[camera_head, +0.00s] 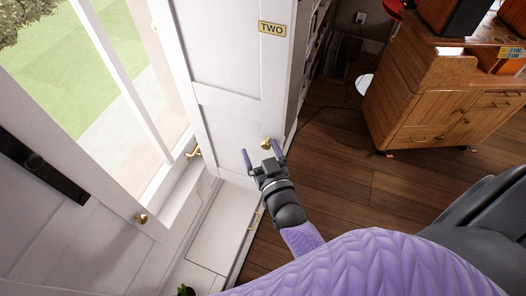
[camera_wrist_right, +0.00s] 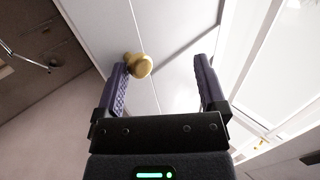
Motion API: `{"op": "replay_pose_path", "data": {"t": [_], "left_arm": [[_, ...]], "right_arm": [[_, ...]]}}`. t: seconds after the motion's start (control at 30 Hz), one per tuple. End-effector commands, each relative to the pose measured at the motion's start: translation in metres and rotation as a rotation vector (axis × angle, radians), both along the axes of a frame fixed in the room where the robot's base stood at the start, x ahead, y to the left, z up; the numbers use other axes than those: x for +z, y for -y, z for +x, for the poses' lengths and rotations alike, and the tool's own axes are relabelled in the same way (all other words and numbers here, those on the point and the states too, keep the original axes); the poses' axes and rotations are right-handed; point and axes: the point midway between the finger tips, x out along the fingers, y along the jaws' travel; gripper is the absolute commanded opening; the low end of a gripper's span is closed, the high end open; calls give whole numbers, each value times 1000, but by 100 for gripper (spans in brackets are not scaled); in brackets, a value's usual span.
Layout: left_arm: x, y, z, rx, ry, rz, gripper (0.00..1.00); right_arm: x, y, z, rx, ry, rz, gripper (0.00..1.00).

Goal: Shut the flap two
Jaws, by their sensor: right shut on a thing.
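Flap two is the tall white panel (camera_head: 226,70) with the gold TWO plate (camera_head: 272,29) near its top, at upper centre in the head view. A round brass knob (camera_head: 266,143) sits low on it; the knob also shows in the right wrist view (camera_wrist_right: 139,66). My right gripper (camera_head: 263,154) is at the flap's lower part, by the knob. Its purple fingers stand apart, with the knob against or just beside the left fingertip in the wrist view and white panel between them. The exact contact is hard to see. My left gripper is out of view.
A white-framed window (camera_head: 120,90) is at the left, with another brass knob (camera_head: 141,218) below it. A wooden cabinet (camera_head: 430,100) stands at the right. Bare wooden floor (camera_head: 345,175) lies between. A small plant (camera_head: 186,290) is at the bottom edge.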

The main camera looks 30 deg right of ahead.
Motion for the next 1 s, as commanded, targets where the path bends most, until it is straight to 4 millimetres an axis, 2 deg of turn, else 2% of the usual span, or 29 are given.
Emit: {"op": "replay_pose_path", "data": {"t": [0.37, 0.47, 0.7, 0.8, 1.0], "left_arm": [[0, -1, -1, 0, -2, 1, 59], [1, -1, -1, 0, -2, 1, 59], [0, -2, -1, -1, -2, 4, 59], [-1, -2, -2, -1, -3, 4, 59], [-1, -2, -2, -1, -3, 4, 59]], "right_arm": [[4, -3, -1, 5, 11, -3, 67], [3, -3, -16, 5, 8, -2, 67], [0, -6, -72, 2, 2, 0, 67], [0, -7, -89, 2, 3, 1, 67], [0, -8, -102, 1, 4, 2, 67]]}}
